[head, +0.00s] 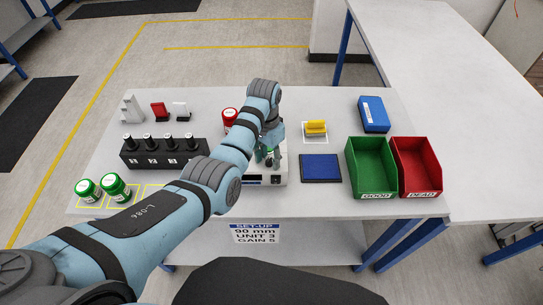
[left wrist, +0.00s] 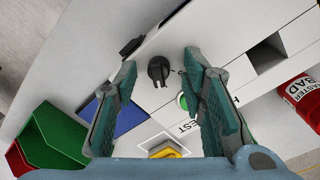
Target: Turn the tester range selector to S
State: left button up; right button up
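The tester is a white box (head: 279,181), partly hidden in the head view by my left arm. In the left wrist view its range selector is a black knob (left wrist: 158,70) on the white top, with a green button (left wrist: 183,101) beside it. My left gripper (head: 269,158) is over the tester. In the left wrist view its two fingers (left wrist: 163,82) are spread apart, with the knob showing between and beyond their tips. I cannot tell whether either finger touches the knob. The selector's setting and the letters around it are not readable. My right gripper is not in view.
Right of the tester are a blue mat (head: 321,168), a yellow block (head: 316,127), a green GOOD bin (head: 356,170) and a red DEAD bin (head: 402,175). A black rack (head: 150,163) and green-lidded jars (head: 115,187) stand left. A SET-UP card (head: 255,233) hangs in front.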

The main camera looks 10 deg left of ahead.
pick_arm(q)
jog(key=shift+s+r, duration=0.15)
jog(key=shift+s, duration=0.05)
jog(key=c, duration=0.5)
grip_shut()
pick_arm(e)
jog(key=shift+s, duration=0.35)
pick_arm(q)
jog(key=shift+n, duration=0.4)
jog(key=n, duration=0.5)
jog(key=shift+n, duration=0.3)
jog(key=n, duration=0.5)
jog(key=shift+n+t, duration=0.3)
jog(key=shift+w, duration=0.1)
